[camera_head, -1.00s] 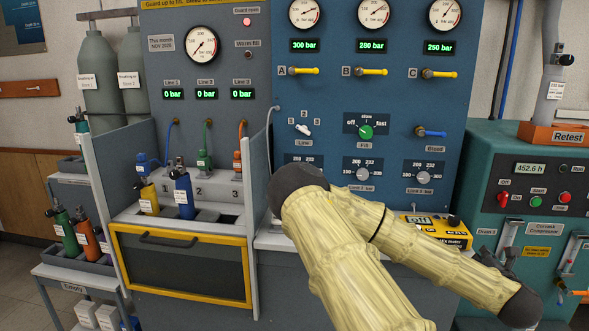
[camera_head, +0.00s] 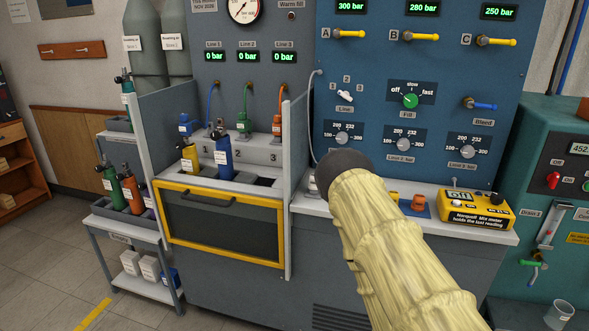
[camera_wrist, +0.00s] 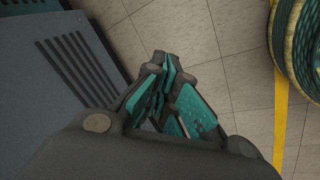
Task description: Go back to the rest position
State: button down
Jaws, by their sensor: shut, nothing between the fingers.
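My gripper (camera_wrist: 165,88) shows in the wrist view, with its teal-padded fingers closed together and nothing between them. It hangs over the tiled floor, beside a grey cabinet side with dark vent slots. In the head view my arm, in a pale yellow sleeve, reaches up from the lower right in front of the test bench (camera_head: 240,292). The gripper itself is outside the head view.
The blue panel (camera_head: 385,75) carries yellow valves. A yellow meter (camera_head: 478,212) sits on the bench ledge. A yellow cylinder (camera_head: 189,156) and a blue cylinder (camera_head: 223,158) stand in the bay. A teal compressor (camera_head: 572,150) is at right. Floor at left (camera_head: 50,255) is open.

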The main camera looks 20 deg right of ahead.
jog(key=s+a+f+m+g+y+p, duration=0.1)
jog(key=s+a+m+g+y, duration=0.25)
jog(key=a, duration=1.15)
notch_tip(320, 180, up, 13)
jog(key=s+t+p, duration=0.1)
jog(key=p, duration=1.2)
jog(key=shift+s+r+h, duration=0.15)
jog(key=shift+s+h, duration=0.2)
